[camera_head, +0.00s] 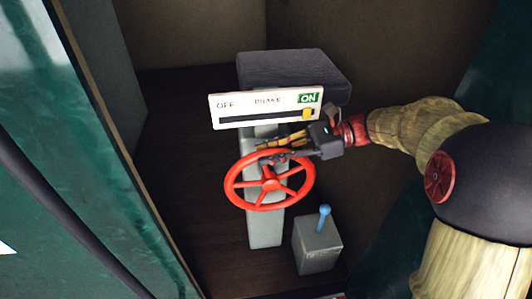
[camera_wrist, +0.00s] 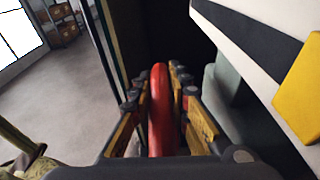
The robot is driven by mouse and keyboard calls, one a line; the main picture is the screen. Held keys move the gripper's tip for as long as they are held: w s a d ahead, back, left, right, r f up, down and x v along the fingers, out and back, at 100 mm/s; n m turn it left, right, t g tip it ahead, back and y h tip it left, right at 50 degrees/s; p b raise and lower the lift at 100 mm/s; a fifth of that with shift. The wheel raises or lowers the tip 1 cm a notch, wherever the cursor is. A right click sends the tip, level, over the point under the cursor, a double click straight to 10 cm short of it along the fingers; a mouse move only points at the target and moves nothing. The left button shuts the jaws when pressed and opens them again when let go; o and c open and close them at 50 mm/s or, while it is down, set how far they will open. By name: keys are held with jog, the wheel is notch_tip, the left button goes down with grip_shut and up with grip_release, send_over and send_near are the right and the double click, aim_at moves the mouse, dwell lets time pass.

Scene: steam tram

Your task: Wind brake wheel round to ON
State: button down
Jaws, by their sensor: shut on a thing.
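The red brake wheel (camera_head: 269,182) is mounted on a grey post (camera_head: 265,232) in the head view. My gripper (camera_head: 270,157) is shut on the upper part of its rim. In the wrist view the red rim (camera_wrist: 159,105) runs between the two fingers of my gripper (camera_wrist: 158,98). Above the wheel is a white brake plate (camera_head: 240,104), marked OFF at the left and ON in green at the right. Its yellow pointer (camera_head: 307,115) stands at the right end of the black slot, under ON.
A grey box (camera_head: 317,247) with a blue lever (camera_head: 324,215) stands at the lower right of the wheel. A dark padded block (camera_head: 292,68) is behind the plate. A green panel (camera_head: 75,170) borders the left side. Dark floor lies between.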

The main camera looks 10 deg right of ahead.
dwell(0.4)
jog(key=c, duration=1.7)
grip_release()
jog(key=shift+s, duration=0.1)
jog(key=shift+o, duration=0.2)
jog(key=shift+w+f, duration=0.1)
jog(key=shift+w, duration=0.1)
jog(key=shift+s, duration=0.15)
notch_tip(320, 180, up, 10)
jog(key=shift+r, duration=0.1)
jog(key=shift+c, duration=0.5)
